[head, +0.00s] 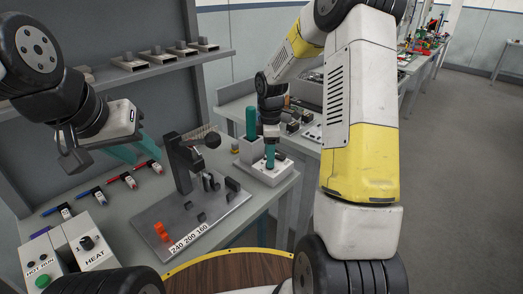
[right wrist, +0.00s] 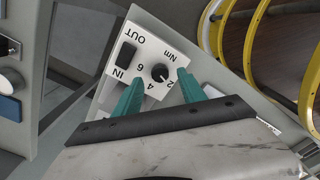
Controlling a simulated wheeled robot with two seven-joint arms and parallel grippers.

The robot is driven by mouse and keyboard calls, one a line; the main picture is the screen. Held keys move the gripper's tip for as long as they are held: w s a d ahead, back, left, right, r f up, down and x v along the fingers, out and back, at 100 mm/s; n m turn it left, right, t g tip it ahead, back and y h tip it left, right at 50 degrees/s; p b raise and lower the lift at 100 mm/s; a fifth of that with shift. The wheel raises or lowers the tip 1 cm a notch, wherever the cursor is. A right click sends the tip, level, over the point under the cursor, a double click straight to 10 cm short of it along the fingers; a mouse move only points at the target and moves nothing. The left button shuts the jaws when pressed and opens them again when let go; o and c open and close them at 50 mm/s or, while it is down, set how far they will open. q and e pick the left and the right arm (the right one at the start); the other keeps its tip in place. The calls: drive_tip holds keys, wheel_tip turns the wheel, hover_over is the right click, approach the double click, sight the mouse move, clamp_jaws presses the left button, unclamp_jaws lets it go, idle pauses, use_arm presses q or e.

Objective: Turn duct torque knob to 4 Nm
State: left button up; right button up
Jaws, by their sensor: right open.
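The torque knob (right wrist: 160,72) is a small round black knob on a white panel marked 2, 4, 6 and Nm, seen upside down in the right wrist view. Its pointer is too small to read surely. My right gripper (right wrist: 159,77) is open, with one teal fingertip on each side of the knob; contact cannot be told. In the head view my right gripper (head: 270,160) points down over the white box (head: 266,176), hiding the knob. My left gripper (head: 134,150) hangs open and empty above the left bench.
A black switch (right wrist: 125,55) with IN and OUT labels sits beside the knob. A teal upright cylinder (head: 250,122) stands behind my right gripper. A grey plate (head: 215,215) with a black fixture lies to the left. A HEAT control box (head: 85,245) stands at the lower left.

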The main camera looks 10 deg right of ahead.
drive_tip(key=shift+f, duration=1.15)
drive_tip(key=shift+c, duration=0.2)
clamp_jaws()
drive_tip(key=shift+m, duration=0.3)
drive_tip(key=m, duration=1.3)
drive_tip(key=shift+w+d+r, duration=0.1)
